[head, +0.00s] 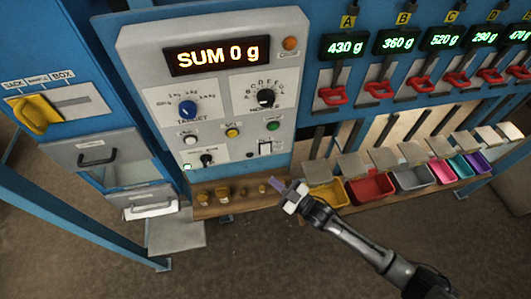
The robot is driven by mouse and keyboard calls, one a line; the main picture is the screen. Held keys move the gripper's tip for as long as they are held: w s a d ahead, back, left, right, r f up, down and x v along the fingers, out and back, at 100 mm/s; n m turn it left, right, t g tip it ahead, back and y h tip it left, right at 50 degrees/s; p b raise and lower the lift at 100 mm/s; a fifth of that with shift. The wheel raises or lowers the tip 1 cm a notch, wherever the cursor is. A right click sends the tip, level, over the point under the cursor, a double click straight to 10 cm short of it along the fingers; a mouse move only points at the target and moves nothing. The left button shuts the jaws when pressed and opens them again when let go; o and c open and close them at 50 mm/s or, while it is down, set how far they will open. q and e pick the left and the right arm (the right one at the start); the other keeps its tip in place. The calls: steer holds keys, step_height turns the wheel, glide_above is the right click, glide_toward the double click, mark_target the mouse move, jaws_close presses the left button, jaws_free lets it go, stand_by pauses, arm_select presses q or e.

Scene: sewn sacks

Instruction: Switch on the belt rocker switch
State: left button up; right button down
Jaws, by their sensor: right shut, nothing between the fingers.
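The grey control panel (160,75) fills the upper middle of the head view. A small pale rocker switch (265,148) sits at its lower right; its label is too small to read, and I cannot tell its position. My right gripper (277,185) is shut and empty. It shows just below the panel's lower right corner, below the rocker switch in the picture and apart from it. The arm comes in from the lower right. My left gripper is not in view.
A green button (273,126) sits above the rocker switch. A wooden ledge (240,204) with several brass weights (222,194) lies below the panel. Coloured bins, including a yellow bin (328,194) and a red bin (370,187), stand right of my gripper.

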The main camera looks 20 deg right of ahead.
mark_target(266, 149)
steer(key=w+d+f+b, duration=0.1)
steer(key=w+b, duration=0.5)
steer(key=w, duration=0.2)
steer(key=shift+w, duration=0.3)
stand_by(0.6)
stand_by(0.6)
stand_by(0.7)
steer(key=shift+w+f+b, duration=0.1)
steer(key=shift+w+b, duration=0.1)
steer(key=shift+b, duration=0.15)
steer(key=shift+w+d, duration=0.1)
steer(key=shift+w, duration=0.15)
